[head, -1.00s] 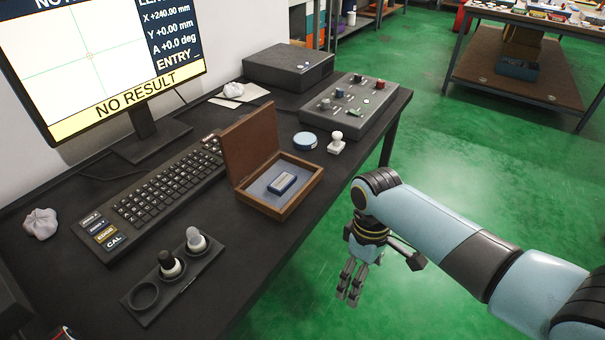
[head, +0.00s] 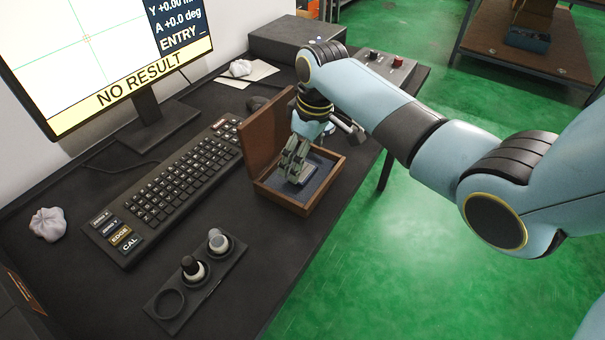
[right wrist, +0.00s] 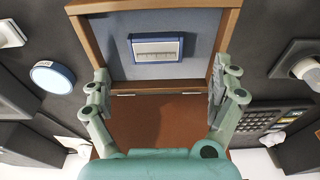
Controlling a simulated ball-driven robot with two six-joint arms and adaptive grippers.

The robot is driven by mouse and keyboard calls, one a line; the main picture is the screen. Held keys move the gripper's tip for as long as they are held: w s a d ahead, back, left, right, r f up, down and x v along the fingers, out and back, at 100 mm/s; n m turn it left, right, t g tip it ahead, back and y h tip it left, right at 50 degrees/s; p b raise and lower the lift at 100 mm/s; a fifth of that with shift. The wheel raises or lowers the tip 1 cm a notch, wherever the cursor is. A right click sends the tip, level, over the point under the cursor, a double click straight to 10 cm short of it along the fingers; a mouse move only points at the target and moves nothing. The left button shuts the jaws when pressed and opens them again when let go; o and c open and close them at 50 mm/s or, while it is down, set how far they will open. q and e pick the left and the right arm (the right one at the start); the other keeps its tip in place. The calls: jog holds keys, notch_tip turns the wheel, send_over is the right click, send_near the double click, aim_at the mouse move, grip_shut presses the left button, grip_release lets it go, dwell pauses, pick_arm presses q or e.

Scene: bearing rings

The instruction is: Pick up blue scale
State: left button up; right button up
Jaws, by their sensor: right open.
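The blue scale (right wrist: 157,48), a small block with a blue frame and a pale marked face, lies on the grey lining of the open wooden box (right wrist: 230,22). In the head view the wooden box (head: 272,190) stands on the desk, lid up, and my gripper mostly hides the scale. My right gripper (head: 292,178) points down over the box. In the right wrist view the right gripper (right wrist: 161,87) has its fingers spread wide apart with nothing between them, and the scale lies ahead of them. My left gripper is not in view.
The raised lid (head: 266,138) stands close to the gripper's left. A round blue-topped tin (right wrist: 52,77) is beside the box.

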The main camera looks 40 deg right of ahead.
aim_at(303, 172)
jog(key=f, duration=0.3)
jog(key=f+b, duration=0.1)
jog(key=f, duration=0.1)
jog(key=shift+w+d, duration=0.15)
jog(key=shift+w, duration=0.15)
jog(key=shift+r, duration=0.1)
jog(key=c, duration=1.3)
